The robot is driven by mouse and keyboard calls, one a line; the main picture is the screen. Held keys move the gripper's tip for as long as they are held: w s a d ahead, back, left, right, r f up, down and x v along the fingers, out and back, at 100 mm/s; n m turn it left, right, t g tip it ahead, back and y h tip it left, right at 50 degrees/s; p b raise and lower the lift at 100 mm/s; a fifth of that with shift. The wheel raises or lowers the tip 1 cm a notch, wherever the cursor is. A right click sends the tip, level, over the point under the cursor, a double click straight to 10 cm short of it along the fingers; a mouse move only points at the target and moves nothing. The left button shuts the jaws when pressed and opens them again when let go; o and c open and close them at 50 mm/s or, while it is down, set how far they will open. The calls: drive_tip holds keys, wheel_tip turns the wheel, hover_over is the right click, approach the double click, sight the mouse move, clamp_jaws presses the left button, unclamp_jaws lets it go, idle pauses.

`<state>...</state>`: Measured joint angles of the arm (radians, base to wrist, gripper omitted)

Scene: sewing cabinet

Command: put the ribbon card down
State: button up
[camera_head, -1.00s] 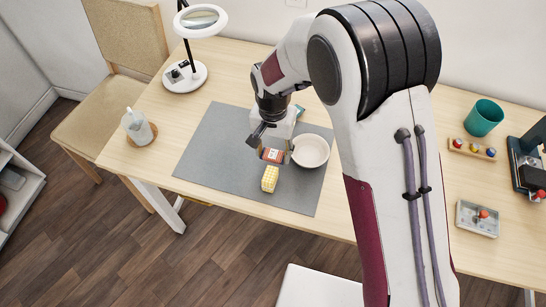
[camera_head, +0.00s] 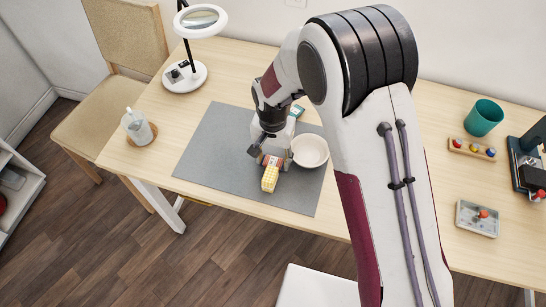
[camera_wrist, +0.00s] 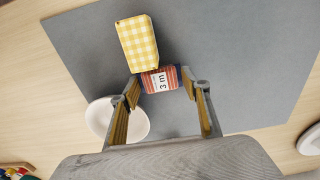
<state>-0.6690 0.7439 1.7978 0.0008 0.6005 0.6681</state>
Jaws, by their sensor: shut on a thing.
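The ribbon card (camera_wrist: 160,79) is a small red striped piece with a white "3 m" label. My gripper (camera_wrist: 162,87) is shut on it, one finger at each side. In the head view the ribbon card (camera_head: 273,161) shows only in part between the fingers, above or at the grey mat (camera_head: 215,150). I cannot tell whether it touches the mat. A yellow checked block (camera_wrist: 137,43) lies right beside the card; I cannot tell whether they touch. The yellow block also shows in the head view (camera_head: 270,180), just in front of my gripper (camera_head: 272,158).
A white bowl (camera_head: 310,151) stands close to the right of my gripper. A teal item (camera_head: 297,110) is partly hidden behind it. The mat's left part is clear. A ring lamp (camera_head: 188,75) and a white bottle (camera_head: 137,126) stand further left, a green cup (camera_head: 484,117) far right.

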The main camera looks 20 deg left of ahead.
sight(273, 161)
drive_tip(key=shift+f, duration=0.15)
drive_tip(key=o, duration=0.8)
drive_tip(key=shift+o, duration=0.2)
drive_tip(key=shift+r, duration=0.2)
wheel_tip(273, 161, up, 12)
idle(0.8)
